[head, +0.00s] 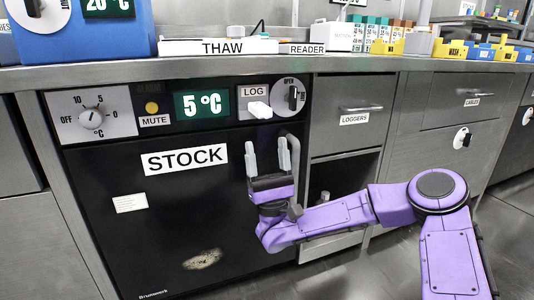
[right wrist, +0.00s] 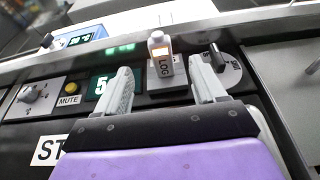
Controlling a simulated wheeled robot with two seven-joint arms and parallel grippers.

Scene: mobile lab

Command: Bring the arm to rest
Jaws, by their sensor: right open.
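My right arm, purple, reaches in from the right in the head view. Its gripper (head: 267,155) points up in front of the black STOCK fridge door (head: 110,225), just below the control panel. The gripper is open, with nothing between its two grey fingers; it also shows in the right wrist view (right wrist: 160,85). A small white logger (head: 260,110) sits at the LOG plate above the fingertips. My left gripper is not in view.
The fridge panel carries a dial (head: 91,120), a MUTE button (head: 152,107), a 5 °C display (head: 201,105) and an OPEN knob (head: 292,96). A LOGGERS drawer (head: 350,105) is shut above an open compartment (head: 345,175). The counter (head: 330,62) holds a THAW tray (head: 218,47).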

